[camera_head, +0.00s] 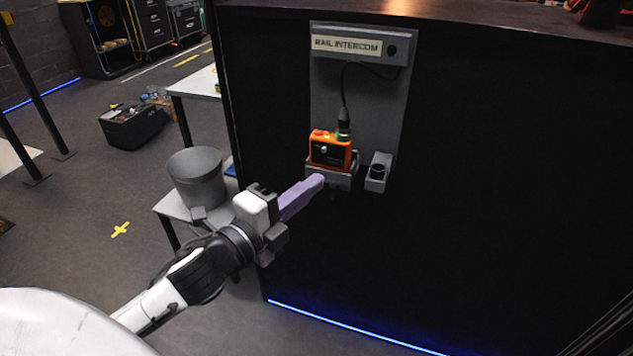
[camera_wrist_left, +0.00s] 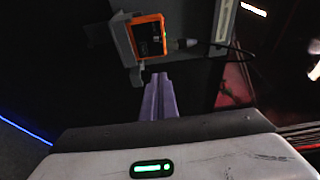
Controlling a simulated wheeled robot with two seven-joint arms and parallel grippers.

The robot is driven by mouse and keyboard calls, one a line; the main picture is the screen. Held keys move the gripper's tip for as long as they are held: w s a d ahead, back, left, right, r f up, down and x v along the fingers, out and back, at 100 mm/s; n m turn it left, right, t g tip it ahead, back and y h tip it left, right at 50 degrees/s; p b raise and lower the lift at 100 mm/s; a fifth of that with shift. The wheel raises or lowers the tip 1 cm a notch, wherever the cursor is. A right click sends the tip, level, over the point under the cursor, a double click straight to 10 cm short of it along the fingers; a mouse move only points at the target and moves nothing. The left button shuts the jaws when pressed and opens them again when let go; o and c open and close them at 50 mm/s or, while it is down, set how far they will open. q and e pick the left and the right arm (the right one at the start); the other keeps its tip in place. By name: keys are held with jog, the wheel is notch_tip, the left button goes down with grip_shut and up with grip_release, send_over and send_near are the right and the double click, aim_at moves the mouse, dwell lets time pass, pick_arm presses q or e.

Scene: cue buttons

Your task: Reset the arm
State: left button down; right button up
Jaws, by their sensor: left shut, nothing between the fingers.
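My left gripper (camera_head: 318,180) comes in from the lower left in the head view. Its lilac fingers are shut with nothing between them, and their tips are just below and left of the orange box. The shut fingers also show in the left wrist view (camera_wrist_left: 159,78), pointing toward that box. The orange intercom box (camera_head: 331,150) sits in a grey holder on the panel, with a cable plugged into its top; it also shows in the left wrist view (camera_wrist_left: 149,36). I cannot tell whether the fingertips touch the holder. My right gripper is not in view.
A grey panel labelled "RAIL INTERCOM" (camera_head: 399,103) is fixed to a black counter front (camera_head: 500,200). An empty grey socket (camera_head: 378,172) is right of the box. A grey bin (camera_head: 196,178) stands on a low white table behind my left wrist.

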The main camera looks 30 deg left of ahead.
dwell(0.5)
pick_arm(q)
jog(key=s+d+f+n+g, duration=0.1)
jog(key=s+f+n+g, duration=0.2)
jog(key=f, duration=0.6)
jog(key=s+d+f+n+g, duration=0.25)
jog(key=f+n, duration=0.25)
jog(key=f, duration=0.4)
jog(key=s+d+f+n+g, duration=0.2)
jog(key=s+d+f+n, duration=0.2)
jog(key=s+f, duration=0.3)
jog(key=s+d+f+n+g, duration=0.2)
jog(key=s+d+f+n, duration=0.3)
jog(key=f, duration=0.4)
jog(key=shift+s+f+h, duration=0.15)
jog(key=shift+s+h, duration=0.25)
jog(key=shift+s, duration=0.45)
jog(key=shift+w+a, duration=0.1)
